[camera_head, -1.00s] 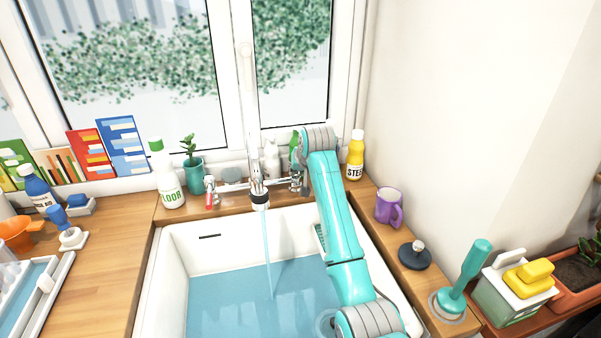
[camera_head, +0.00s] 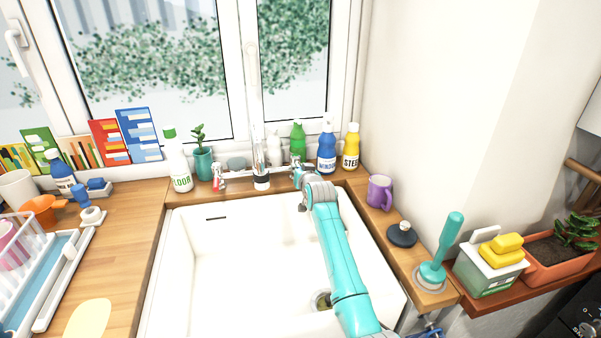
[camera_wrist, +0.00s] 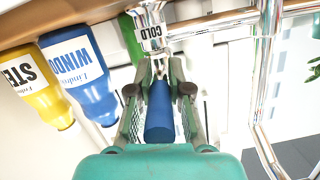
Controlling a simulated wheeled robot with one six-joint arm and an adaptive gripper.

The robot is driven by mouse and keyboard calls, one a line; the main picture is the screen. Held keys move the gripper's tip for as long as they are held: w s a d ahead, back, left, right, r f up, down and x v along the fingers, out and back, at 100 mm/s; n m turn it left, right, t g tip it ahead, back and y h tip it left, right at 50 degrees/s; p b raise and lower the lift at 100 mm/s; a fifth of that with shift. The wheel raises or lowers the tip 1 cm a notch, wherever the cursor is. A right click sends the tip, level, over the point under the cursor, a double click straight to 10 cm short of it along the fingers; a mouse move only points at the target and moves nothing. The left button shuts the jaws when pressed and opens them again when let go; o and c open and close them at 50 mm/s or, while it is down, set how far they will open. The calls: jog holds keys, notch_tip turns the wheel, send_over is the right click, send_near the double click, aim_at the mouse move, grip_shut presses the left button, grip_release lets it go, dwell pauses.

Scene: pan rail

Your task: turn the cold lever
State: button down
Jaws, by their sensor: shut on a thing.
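The cold lever (camera_wrist: 159,112) is a blue cylinder at the middle of the wrist view, below a chrome tap body with a "COLD" label (camera_wrist: 151,32). My gripper (camera_wrist: 160,80) is shut on it, one finger on each side. In the head view my gripper (camera_head: 302,177) is at the right end of the tap, and the lever is too small and covered to make out. The tap's spout (camera_head: 261,181) stands over the back of the sink, with no water stream showing. The red hot lever (camera_head: 217,183) is at the tap's left end, apart from my gripper.
The white sink (camera_head: 190,260) looks empty, with its drain (camera_head: 320,300) beside my arm. A blue bottle (camera_head: 327,150), a yellow bottle (camera_head: 350,148) and a green bottle (camera_head: 298,140) stand close behind my gripper. A purple mug (camera_head: 380,192) stands to the right.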

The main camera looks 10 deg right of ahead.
jog(key=shift+f, duration=0.15)
dwell(0.5)
jog(key=c, duration=1.1)
grip_release()
jog(key=shift+s, duration=0.1)
jog(key=v, duration=1.1)
jog(key=shift+s, duration=0.45)
jog(key=shift+f, duration=0.15)
